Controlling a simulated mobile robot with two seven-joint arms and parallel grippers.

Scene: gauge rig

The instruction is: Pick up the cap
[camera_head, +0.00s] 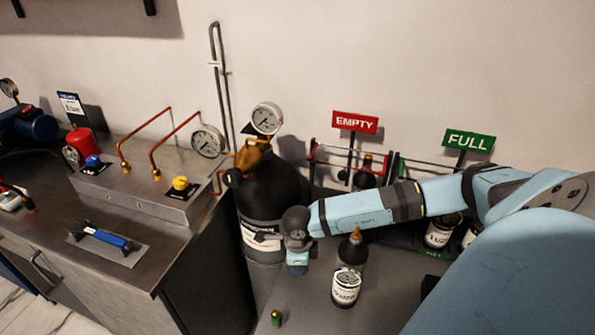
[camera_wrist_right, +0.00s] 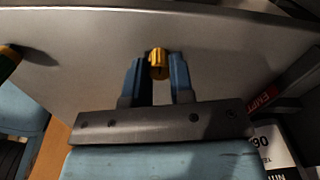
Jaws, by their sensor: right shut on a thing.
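My right gripper (camera_head: 297,268) hangs above the grey table, between the large black cylinder and a small bottle. In the right wrist view its two blue fingers (camera_wrist_right: 158,68) are shut on a small yellow ribbed cap (camera_wrist_right: 158,60) at the fingertips. In the head view the held cap cannot be made out. A small green and gold piece (camera_head: 276,318) stands on the table near the front edge. A similar green and yellow piece (camera_wrist_right: 9,62) shows at the left of the wrist view. My left gripper is in neither view.
The small bottle (camera_head: 347,280) with a brass top stands close right of the gripper. The large black cylinder (camera_head: 268,195) with a gauge stands behind. EMPTY (camera_head: 355,122) and FULL (camera_head: 468,141) signs mark racks at the back. A metal bench (camera_head: 150,255) is at left.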

